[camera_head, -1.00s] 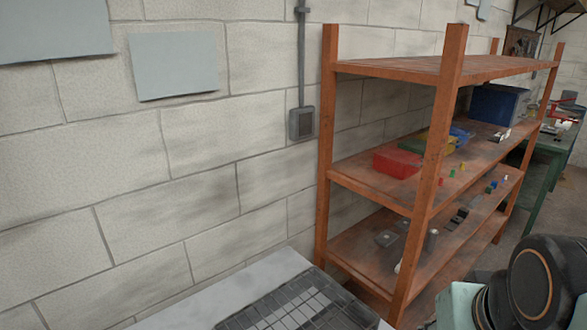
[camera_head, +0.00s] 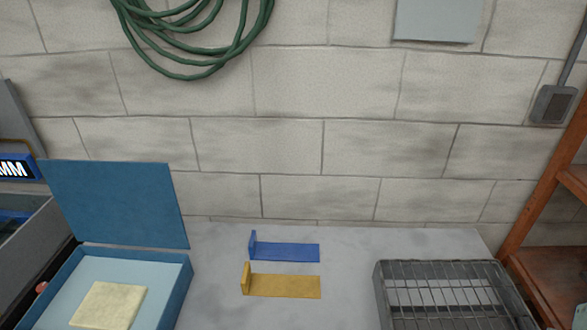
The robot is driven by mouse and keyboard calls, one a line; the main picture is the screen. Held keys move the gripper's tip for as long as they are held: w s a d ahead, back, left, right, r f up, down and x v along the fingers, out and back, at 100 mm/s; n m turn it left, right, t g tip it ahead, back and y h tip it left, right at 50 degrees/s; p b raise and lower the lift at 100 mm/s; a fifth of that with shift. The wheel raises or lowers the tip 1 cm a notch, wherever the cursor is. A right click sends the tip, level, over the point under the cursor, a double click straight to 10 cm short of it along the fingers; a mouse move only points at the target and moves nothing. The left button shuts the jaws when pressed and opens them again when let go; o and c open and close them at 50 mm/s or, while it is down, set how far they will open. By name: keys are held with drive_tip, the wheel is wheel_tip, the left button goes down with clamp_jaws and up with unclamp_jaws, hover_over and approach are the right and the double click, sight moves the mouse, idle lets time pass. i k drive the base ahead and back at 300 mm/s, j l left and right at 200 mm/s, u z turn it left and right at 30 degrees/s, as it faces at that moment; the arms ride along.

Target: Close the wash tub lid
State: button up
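The wash tub is a blue box (camera_head: 184,290) at the lower left of the head view, with a light blue inside. Its blue lid (camera_head: 115,203) stands open, raised at the back and leaning toward the wall. A pale yellow block (camera_head: 108,306) lies inside the tub. The tub's front is cut off by the bottom edge of the picture. My gripper is not in view.
A blue bracket (camera_head: 288,252) and a yellow bracket (camera_head: 285,285) lie on the grey bench (camera_head: 350,250), right of the tub. A metal wire rack (camera_head: 445,268) stands farther right. Orange shelving (camera_head: 545,220) borders the right.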

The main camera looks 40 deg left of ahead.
sight(127, 203)
drive_tip(key=u, duration=2.85)
drive_tip(key=i+j+z, duration=0.15)
drive_tip(key=z, duration=0.25)
drive_tip(key=i+j+z, duration=0.1)
drive_tip(key=j+z, duration=0.15)
drive_tip(key=z, duration=0.15)
drive_tip(key=i+j+z, duration=0.2)
drive_tip(key=j, duration=0.15)
drive_tip(key=j+z, duration=0.15)
drive_tip(key=j, duration=0.6)
drive_tip(key=i+j+z, duration=0.15)
drive_tip(key=j, duration=0.2)
